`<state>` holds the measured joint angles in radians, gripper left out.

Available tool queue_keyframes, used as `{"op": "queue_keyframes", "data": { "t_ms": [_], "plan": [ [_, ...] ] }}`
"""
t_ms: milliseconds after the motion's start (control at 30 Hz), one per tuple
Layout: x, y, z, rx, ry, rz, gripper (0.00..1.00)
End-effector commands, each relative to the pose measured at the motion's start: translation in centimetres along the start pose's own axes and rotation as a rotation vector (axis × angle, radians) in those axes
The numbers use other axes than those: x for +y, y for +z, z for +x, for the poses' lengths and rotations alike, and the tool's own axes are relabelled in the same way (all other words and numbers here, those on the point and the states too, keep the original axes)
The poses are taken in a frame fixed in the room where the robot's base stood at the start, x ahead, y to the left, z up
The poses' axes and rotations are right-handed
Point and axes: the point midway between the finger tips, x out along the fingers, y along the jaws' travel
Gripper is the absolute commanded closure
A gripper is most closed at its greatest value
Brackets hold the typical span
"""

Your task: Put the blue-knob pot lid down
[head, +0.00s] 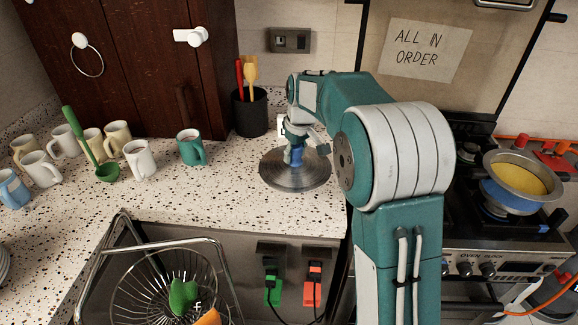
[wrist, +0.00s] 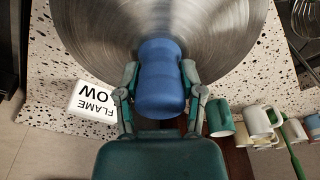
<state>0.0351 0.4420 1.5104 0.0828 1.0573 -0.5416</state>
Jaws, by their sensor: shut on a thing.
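The pot lid (head: 292,177) is a round brushed-metal disc with a blue knob (head: 296,157). In the head view it is roughly level over the counter, just left of my arm. In the wrist view the lid (wrist: 100,40) fills the top and the blue knob (wrist: 160,85) stands between my fingers. My gripper (wrist: 160,72) is shut on the knob; it also shows in the head view (head: 297,146), above the lid. I cannot tell whether the lid's underside touches the counter.
A green mug (head: 191,147), several pale mugs and a black utensil pot (head: 250,112) stand there. A "LOW FLAME" block (wrist: 92,102) is near the lid. A blue-banded pot (head: 515,190) of yellow food sits on the stove.

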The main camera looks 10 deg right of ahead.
Motion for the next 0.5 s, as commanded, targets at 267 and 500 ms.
{"op": "queue_keyframes", "data": {
  "t_ms": [267,500],
  "plan": [
    [0.8,-2.3,4.2,-0.001,-0.001,0.0,1.0],
    [1.1,-2.6,6.6,-0.004,-0.002,0.0,1.0]
  ]
}}
